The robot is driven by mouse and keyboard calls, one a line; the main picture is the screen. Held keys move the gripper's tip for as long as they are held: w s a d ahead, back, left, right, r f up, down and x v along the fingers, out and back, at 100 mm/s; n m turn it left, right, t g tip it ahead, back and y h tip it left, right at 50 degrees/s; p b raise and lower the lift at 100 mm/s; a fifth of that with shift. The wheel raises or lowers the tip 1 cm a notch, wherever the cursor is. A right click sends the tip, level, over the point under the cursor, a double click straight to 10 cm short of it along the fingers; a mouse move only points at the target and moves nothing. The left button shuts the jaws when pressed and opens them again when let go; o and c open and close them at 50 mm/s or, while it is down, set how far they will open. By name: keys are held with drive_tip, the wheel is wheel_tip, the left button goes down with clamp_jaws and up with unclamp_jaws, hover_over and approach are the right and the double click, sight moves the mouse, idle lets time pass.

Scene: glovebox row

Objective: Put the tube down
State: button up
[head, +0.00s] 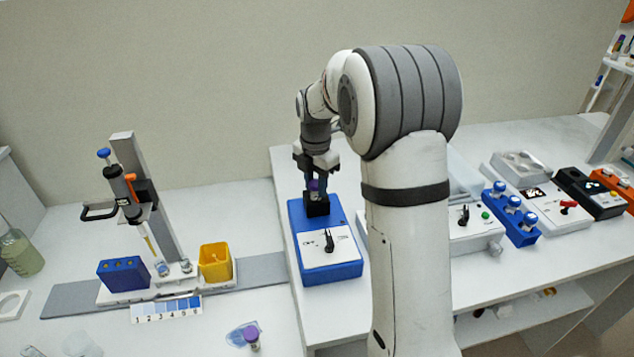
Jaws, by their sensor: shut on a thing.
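My gripper (316,176) points down over a blue device (345,271) with a white top panel and a dark knob. It is shut on a tube with a purple cap (314,185). The tube is at the black cup (317,208) at the back of the device. Its lower part is hidden, so I cannot tell if it is inside the cup or just above it. Another purple-capped tube (252,335) stands at the front of the bench, beside a small pale blue patch.
A pipette stand (150,190) with a blue rack (124,272) and yellow bin (216,262) is at left. A blue rack with blue-capped bottles (510,214) and other devices are at right. My arm hides the middle.

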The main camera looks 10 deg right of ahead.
drive_tip(key=shift+f, duration=0.2)
drive_tip(key=o, duration=1)
wheel_tip(320, 180, up, 12)
drive_tip(key=s+f+m+t, duration=0.1)
drive_tip(key=s+m, duration=0.7)
drive_tip(key=s, duration=0.1)
drive_tip(key=s+f+m+t, duration=0.1)
drive_tip(key=s+f+m, duration=0.1)
drive_tip(key=s+m, duration=0.6)
drive_tip(key=s+f+m+t, duration=0.1)
drive_tip(key=s+f+m, duration=0.1)
drive_tip(key=s+m, duration=0.6)
drive_tip(key=shift+s+d+f+m, duration=0.1)
drive_tip(key=shift+s+d+m, duration=0.1)
drive_tip(key=shift+s, duration=0.75)
drive_tip(key=shift+s+d+f+m, duration=0.1)
drive_tip(key=shift+s+d+m, duration=0.1)
drive_tip(key=shift+s, duration=0.75)
